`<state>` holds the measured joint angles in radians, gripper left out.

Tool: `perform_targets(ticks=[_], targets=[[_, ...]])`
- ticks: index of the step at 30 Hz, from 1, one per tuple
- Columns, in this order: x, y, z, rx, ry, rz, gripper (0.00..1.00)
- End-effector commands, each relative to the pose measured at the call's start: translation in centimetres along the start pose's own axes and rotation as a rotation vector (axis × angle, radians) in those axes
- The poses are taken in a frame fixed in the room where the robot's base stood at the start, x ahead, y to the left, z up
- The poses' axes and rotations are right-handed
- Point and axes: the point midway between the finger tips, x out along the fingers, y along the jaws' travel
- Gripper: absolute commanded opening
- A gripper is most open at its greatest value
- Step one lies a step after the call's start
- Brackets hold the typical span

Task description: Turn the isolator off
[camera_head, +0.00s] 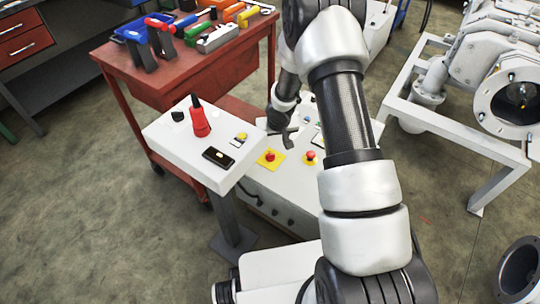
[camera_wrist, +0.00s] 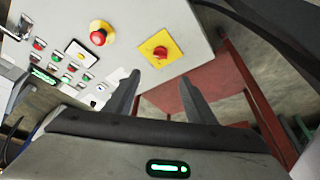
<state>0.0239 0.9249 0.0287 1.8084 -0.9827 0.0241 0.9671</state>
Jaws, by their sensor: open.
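The isolator is most likely the red knob on a square yellow plate (camera_wrist: 160,50) in the wrist view, near the panel's edge. In the head view it shows on the white control cabinet (camera_head: 270,157). The knob's turned position is too small to tell. My gripper (camera_wrist: 160,76) is open and empty, its two dark fingers spread below the plate in the wrist view. The fingertips look apart from the knob.
A red mushroom button (camera_wrist: 101,34) on a yellow base sits beside the isolator, with several small buttons (camera_wrist: 60,57) beyond. A white pedestal (camera_head: 190,165) bearing a red-handled device (camera_head: 199,122) stands left. A red tool table (camera_head: 220,68) is behind. Pale machinery (camera_head: 480,80) stands right.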

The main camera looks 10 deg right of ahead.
Motion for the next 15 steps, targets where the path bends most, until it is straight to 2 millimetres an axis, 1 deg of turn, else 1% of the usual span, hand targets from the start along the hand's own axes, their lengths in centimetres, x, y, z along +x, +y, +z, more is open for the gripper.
perform_targets(ticks=[5,8,15], targets=[[2.1,-0.1,0.3,0.0,-0.003,-0.003,0.5],[4.1,-0.1,0.4,0.001,-0.004,-0.003,0.5],[9.4,0.0,0.4,0.003,-0.004,-0.002,0.5]])
